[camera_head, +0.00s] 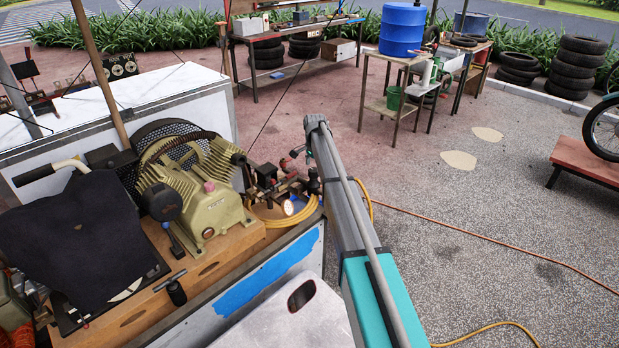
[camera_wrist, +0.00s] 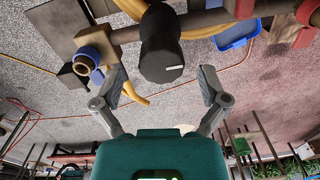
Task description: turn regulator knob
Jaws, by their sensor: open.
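The regulator knob (camera_wrist: 161,55) is a black cylinder with a white mark on its lower edge, hanging from a metal pipe in the wrist view. My gripper (camera_wrist: 166,82) is open, with one grey finger on each side of the knob and a gap on both sides. The fingers do not appear to touch it. In the head view the regulator assembly (camera_head: 268,180), with a round gauge (camera_head: 288,208), sits at the right end of the compressor.
The beige compressor (camera_head: 205,190) stands on a wooden board on the cart. A brass fitting with a blue ring (camera_wrist: 90,60) is left of the knob, close to the left finger. A red handle (camera_wrist: 305,20) is at upper right. A yellow hose (camera_head: 275,222) coils below the assembly.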

